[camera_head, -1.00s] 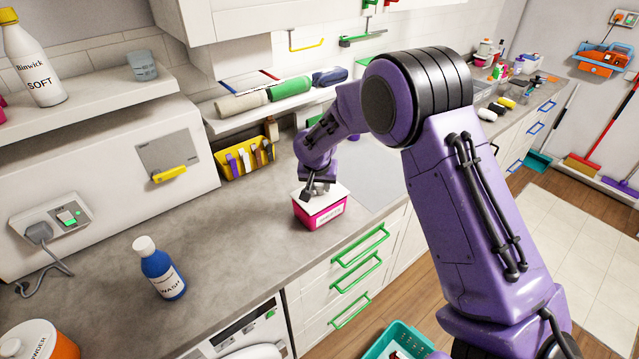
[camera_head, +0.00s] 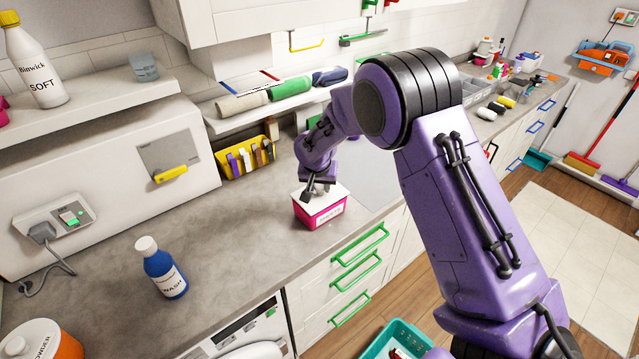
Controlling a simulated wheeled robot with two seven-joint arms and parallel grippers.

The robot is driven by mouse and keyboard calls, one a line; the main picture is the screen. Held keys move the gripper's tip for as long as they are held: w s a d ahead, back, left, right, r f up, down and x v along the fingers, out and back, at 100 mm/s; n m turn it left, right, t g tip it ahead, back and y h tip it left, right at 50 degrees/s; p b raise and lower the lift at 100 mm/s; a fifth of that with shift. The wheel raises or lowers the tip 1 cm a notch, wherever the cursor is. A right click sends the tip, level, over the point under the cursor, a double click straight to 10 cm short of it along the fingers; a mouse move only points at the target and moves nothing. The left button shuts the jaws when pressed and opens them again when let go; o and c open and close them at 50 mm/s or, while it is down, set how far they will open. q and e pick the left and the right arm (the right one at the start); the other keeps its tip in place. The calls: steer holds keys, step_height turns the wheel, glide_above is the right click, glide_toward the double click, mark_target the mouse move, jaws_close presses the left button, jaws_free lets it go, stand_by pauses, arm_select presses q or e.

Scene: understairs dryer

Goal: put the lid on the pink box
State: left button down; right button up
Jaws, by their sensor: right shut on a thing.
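The pink box (camera_head: 321,215) stands on the grey worktop near its front edge, left of the sink area. Its white lid (camera_head: 337,195) is at the top of the box and looks level with its rim; I cannot tell whether it is fully seated. My right gripper (camera_head: 313,196) points down over the box and is shut on the lid. The gripper hides part of the lid's top. My left gripper is not in view.
A blue wash bottle (camera_head: 165,272) stands on the worktop to the left. A yellow caddy (camera_head: 245,158) is against the back wall behind the box. Bare worktop lies left of the box. Green-handled drawers (camera_head: 345,275) are below it.

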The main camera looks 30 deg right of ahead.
steer(key=o, duration=1.6)
steer(key=shift+r+p, duration=0.85)
steer(key=shift+r, duration=2.65)
jaws_close()
steer(key=shift+f, duration=0.2)
